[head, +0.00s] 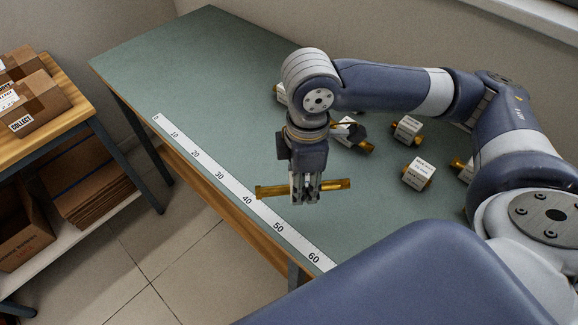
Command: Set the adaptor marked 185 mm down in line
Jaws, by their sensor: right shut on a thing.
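My right gripper (306,190) points down and is shut on a long brass adaptor (335,185). The adaptor lies crosswise in the fingers, with an end out on each side. It appears to be above the green table (205,75), near the printed ruler strip, and its left end overlaps the strip in the picture. I see no readable marking on it. Several shorter brass adaptors with white labels, such as one at the right (419,173) and one behind it (407,129), lie on the table. Their labels are too small to read. My left gripper is not in view.
The table's far left part is clear. A wooden-topped shelf (62,113) with cardboard boxes (37,102) stands at the left, across a floor gap.

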